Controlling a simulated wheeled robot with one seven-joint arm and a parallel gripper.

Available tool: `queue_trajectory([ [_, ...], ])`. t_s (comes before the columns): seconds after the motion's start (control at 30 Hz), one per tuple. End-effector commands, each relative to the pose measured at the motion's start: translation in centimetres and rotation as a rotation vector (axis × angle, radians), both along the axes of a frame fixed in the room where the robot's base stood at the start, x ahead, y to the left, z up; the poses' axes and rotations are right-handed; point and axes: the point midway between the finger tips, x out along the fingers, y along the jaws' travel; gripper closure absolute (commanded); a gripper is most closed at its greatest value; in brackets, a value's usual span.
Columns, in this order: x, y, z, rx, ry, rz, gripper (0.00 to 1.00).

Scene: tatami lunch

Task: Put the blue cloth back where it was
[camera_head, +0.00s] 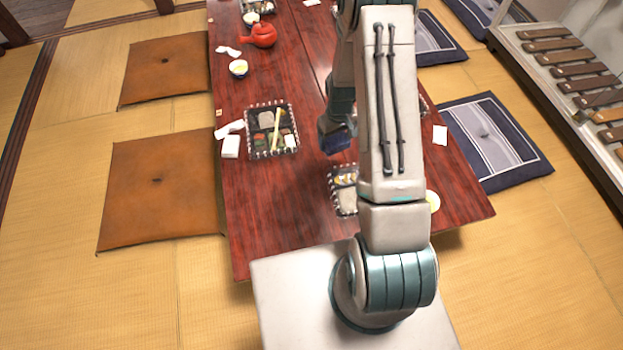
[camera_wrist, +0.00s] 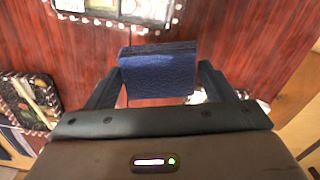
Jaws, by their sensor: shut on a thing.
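The blue cloth (camera_wrist: 158,75) is a folded, dark blue, textured block held between the two fingers of my gripper (camera_wrist: 156,84) in the wrist view. My gripper is shut on it. In the head view the cloth (camera_head: 338,141) shows small and dark below my gripper, over the middle of the red-brown table (camera_head: 300,200). It looks held above the tabletop; the exact height is hard to tell. My arm hides part of the table's right side.
A lunch tray (camera_head: 250,138) stands left of the cloth, and another tray (camera_head: 333,195) is partly behind my arm. Bare tabletop lies between the trays.

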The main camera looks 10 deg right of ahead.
Motion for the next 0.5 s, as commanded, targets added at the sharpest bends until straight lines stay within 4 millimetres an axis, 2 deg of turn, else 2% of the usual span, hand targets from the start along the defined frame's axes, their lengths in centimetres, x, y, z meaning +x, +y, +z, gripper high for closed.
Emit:
queue_trajectory([
  [0.03, 0.5, -0.8, -2.0, 0.0, -0.003, 0.014, 0.45],
  [0.2, 1.4, -2.8, -4.0, 0.001, -0.003, 0.073, 0.45],
  [0.5, 2.3, -4.8, -5.2, 0.001, -0.002, 0.14, 0.45],
])
